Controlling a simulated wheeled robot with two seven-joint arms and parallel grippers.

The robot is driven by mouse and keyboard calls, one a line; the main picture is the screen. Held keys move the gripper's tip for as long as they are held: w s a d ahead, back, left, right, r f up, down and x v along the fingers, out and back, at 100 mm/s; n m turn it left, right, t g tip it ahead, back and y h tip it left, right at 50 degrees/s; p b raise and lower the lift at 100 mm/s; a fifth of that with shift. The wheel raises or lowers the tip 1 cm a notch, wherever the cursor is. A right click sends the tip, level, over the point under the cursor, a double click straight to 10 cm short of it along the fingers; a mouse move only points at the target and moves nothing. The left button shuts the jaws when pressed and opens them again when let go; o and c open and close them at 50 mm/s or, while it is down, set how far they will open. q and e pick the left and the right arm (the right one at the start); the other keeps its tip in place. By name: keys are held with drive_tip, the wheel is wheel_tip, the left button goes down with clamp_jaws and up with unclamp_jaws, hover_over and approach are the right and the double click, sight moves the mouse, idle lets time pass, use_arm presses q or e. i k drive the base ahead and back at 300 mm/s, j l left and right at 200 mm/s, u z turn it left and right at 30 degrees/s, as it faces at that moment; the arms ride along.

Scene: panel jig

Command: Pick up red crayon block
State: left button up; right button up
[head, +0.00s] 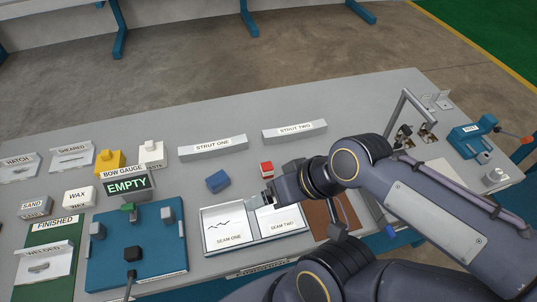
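A small red block with a pale label (266,168) sits on the grey table, right of a blue block and behind the seam tray. It looks like the red crayon block. My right gripper (269,197) reaches in from the right, just in front of the red block and over the back of the tray. The two appear apart in the picture. Its fingertips are small and dark, so I cannot tell whether they are open. My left gripper is out of view.
A blue block (217,181) lies left of the red one. The white seam tray (204,236) is below my gripper. The strut one bar (212,148) and strut two bar (294,130) lie behind. A blue fixture (135,270) stands front left.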

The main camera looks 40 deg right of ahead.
sight(267, 169)
drive_tip(key=z, duration=1.2)
